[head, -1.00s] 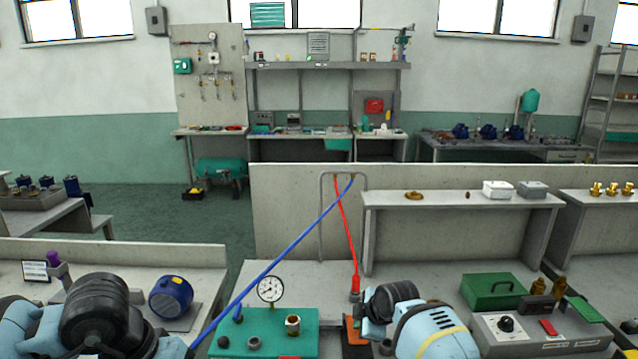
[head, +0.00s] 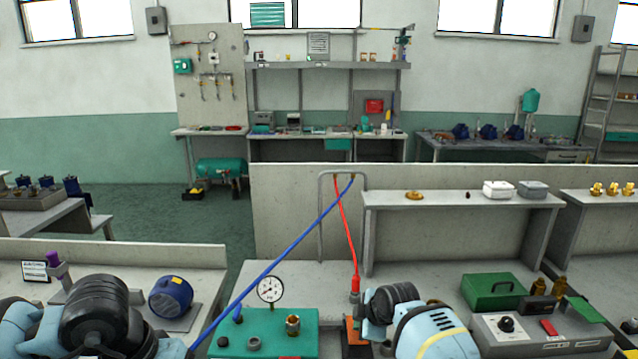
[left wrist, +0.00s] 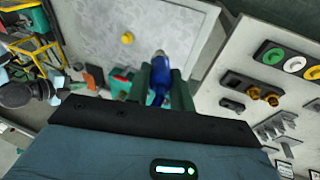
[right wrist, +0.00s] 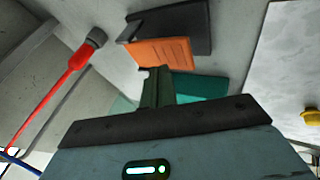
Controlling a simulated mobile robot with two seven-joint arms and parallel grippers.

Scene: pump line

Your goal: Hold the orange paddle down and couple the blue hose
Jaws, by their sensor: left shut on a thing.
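The blue hose (head: 290,245) runs from a metal frame down to the lower left in the head view. In the left wrist view my left gripper (left wrist: 160,85) is shut on the blue hose's end (left wrist: 158,92). The orange paddle (right wrist: 163,53) shows beyond my right gripper (right wrist: 156,75), whose fingers are together with nothing seen between them. Their tips overlap the paddle's lower edge; I cannot tell if they touch. In the head view the paddle (head: 354,332) is partly hidden by my right arm. A teal block (head: 265,343) carries a brass fitting (head: 292,325).
A pressure gauge (head: 270,289) stands on the teal block. A red hose (head: 346,235) hangs beside it. A green box (head: 492,291) and a grey control box (head: 530,337) stand at right. A blue round device (head: 171,297) sits at left.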

